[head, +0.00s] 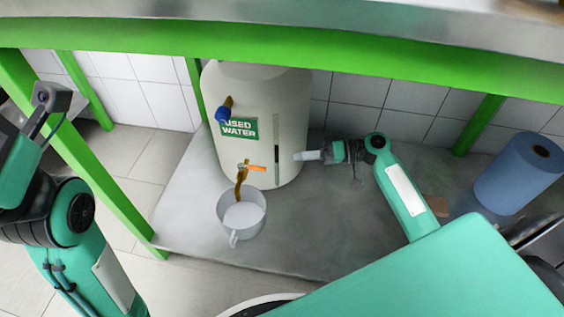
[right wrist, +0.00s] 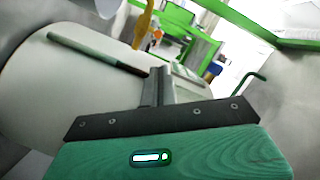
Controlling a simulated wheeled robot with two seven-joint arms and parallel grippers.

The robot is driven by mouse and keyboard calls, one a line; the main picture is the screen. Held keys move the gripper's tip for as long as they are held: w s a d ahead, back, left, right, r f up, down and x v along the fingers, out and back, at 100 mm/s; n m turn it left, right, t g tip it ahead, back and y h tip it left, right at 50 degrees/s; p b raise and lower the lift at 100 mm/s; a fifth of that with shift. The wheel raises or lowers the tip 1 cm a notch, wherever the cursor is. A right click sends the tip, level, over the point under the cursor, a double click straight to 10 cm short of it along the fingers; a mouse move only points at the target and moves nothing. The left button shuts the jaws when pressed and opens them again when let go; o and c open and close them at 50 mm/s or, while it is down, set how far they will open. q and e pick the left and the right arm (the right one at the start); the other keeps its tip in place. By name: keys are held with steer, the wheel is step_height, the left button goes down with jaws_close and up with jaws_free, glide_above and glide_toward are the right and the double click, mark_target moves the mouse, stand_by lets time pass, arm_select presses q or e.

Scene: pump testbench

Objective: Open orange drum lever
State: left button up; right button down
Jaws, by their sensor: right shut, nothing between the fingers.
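The white drum (head: 280,100) stands on a grey platform with a green "USED WATER" label. Its orange lever (head: 254,168) lies roughly level on the lower brass tap (head: 241,176), pointing right. The brass tap also shows at the top of the right wrist view (right wrist: 143,25). My right gripper (head: 298,156) is shut and empty at the drum's lower right, apart from the lever, with fingers pointing left. Its fingers show in the right wrist view (right wrist: 160,84) in front of the drum wall. A part of my left arm's end shows at far left; its fingers are not clear.
A light grey mug (head: 242,218) stands under the lower tap. A blue lever (head: 223,114) sits on an upper tap. A blue paper roll (head: 518,172) stands at right. A green frame beam (head: 300,52) crosses above. The platform (head: 300,235) right of the mug is clear.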

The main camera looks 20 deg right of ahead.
steer(key=b, duration=0.4)
glide_toward(252, 168)
steer(key=w+a, duration=0.3)
steer(key=w, duration=0.1)
steer(key=shift+s+a+f, duration=0.1)
steer(key=shift+a+f, duration=0.15)
steer(key=shift+a, duration=0.4)
